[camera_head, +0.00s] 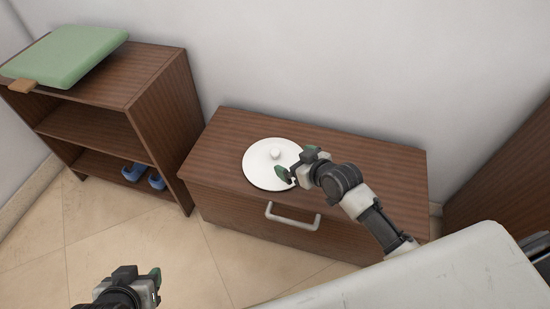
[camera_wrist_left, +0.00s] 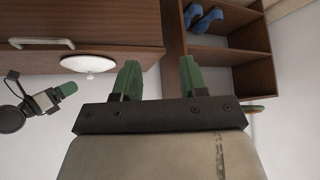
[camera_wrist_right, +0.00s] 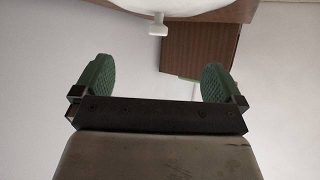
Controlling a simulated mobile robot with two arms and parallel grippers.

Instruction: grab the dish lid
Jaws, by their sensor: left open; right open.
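The dish lid (camera_head: 262,168) is a white round disc with a small knob on top. It lies on the brown drawer cabinet (camera_head: 330,147). It also shows in the left wrist view (camera_wrist_left: 90,63), and in the right wrist view its knob (camera_wrist_right: 158,27) is at the top, beyond the fingers. My right gripper (camera_head: 298,163) is open and empty at the right side of the lid, in front of its right edge in the head view. Whether it touches the lid cannot be told. My left gripper (camera_wrist_left: 160,78) is open and empty, away from the lid at the lower left of the head view.
The cabinet has a light drawer handle (camera_head: 293,216) on its front. A brown open shelf (camera_head: 160,105) stands to the left, with a green cushion-like object (camera_head: 65,55) on top and blue shoes (camera_head: 134,172) inside. Tiled floor (camera_head: 200,260) is clear in front.

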